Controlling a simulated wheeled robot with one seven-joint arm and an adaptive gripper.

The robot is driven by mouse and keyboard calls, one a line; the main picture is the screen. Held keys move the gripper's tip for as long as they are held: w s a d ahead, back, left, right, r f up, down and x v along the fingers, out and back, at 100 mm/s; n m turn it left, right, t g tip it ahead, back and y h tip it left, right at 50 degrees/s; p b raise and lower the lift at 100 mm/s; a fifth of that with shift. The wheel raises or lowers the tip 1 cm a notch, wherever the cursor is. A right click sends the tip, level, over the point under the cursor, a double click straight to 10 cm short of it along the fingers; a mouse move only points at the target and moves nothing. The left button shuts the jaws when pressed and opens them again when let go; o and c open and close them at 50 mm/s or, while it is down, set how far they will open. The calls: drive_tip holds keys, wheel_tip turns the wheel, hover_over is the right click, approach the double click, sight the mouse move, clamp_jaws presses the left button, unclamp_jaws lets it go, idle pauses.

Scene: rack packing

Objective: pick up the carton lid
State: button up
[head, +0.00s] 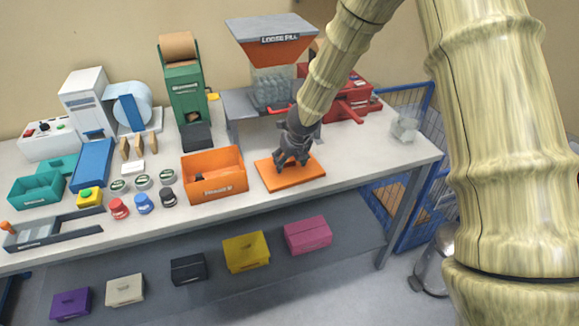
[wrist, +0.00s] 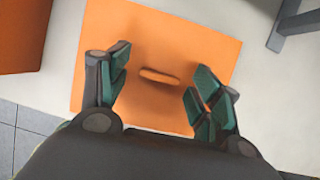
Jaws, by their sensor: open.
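The carton lid (head: 308,177) is a flat orange panel lying on the table, right of the orange carton (head: 214,178). In the wrist view the lid (wrist: 160,45) fills the middle, with a small raised orange handle (wrist: 159,76) at its centre. My gripper (head: 291,160) is over the lid, pointing down. I cannot tell how far the fingertips are above the lid.
The open carton stands close on the left, and its side shows in the wrist view (wrist: 22,35). A hopper machine (head: 272,60) with a grey stand is just behind my gripper. Bare table (head: 375,150) lies to the right. Several coloured boxes sit on the lower shelf (head: 330,215).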

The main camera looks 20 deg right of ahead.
drive_tip(key=c, duration=1.1)
